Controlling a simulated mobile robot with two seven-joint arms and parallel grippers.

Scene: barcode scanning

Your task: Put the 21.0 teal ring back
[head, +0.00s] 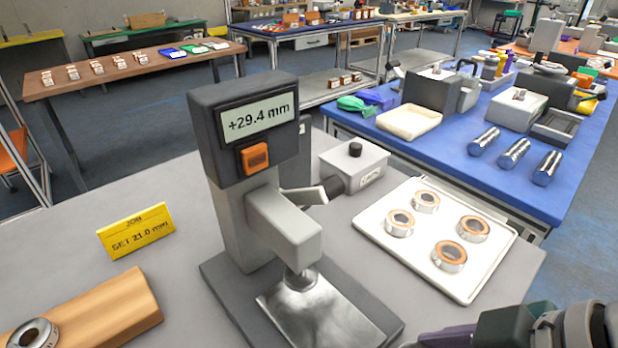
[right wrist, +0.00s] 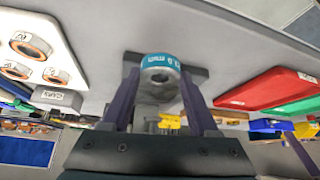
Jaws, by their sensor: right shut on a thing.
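My right gripper (right wrist: 158,92) is shut on the teal ring (right wrist: 160,61), whose teal band carries white print too small to read surely. The ring sits between the two purple fingers in the right wrist view, with its bore showing. In the head view only part of my right gripper (head: 445,338) shows at the bottom right edge, and the teal ring is not visible there. My left gripper is not in view.
The gauge stand (head: 243,130) reads +29.4 mm. A yellow sign (head: 136,231) says SET 21.0 mm. A white tray (head: 487,280) holds several orange-topped rings. A wooden block (head: 120,305) bears a metal ring (head: 33,333). A red tray (right wrist: 265,90) shows in the right wrist view.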

